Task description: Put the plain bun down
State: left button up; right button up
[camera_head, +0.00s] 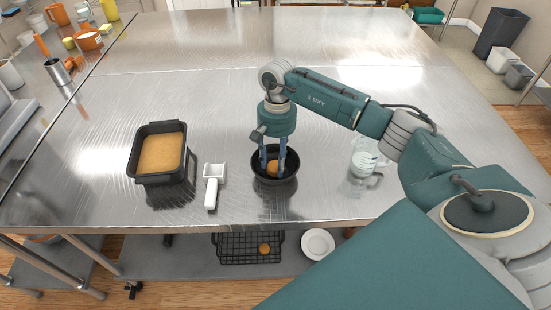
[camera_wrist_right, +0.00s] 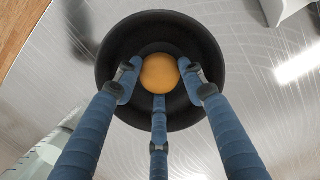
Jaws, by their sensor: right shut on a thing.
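The plain bun (camera_head: 273,167) is a small round orange-brown ball in the head view. It is inside a black bowl (camera_head: 275,182) near the front edge of the steel table. My right gripper (camera_head: 272,160) points down into the bowl and is shut on the bun. In the right wrist view the bun (camera_wrist_right: 160,73) sits between the blue fingers, with the dark bowl (camera_wrist_right: 190,35) around it. I cannot tell whether the bun touches the bowl's bottom. My left gripper is not in view.
Left of the bowl are a white scoop (camera_head: 213,183) and a black bin (camera_head: 160,178) with a tan filling. A clear measuring jug (camera_head: 366,158) stands to the right. The table (camera_head: 200,95) behind is clear. A rack (camera_head: 235,250) and white plates (camera_head: 318,244) are on the lower shelf.

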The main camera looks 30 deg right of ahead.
jog(key=shift+f, duration=0.15)
jog(key=o, duration=1.2)
jog(key=shift+c, duration=0.2)
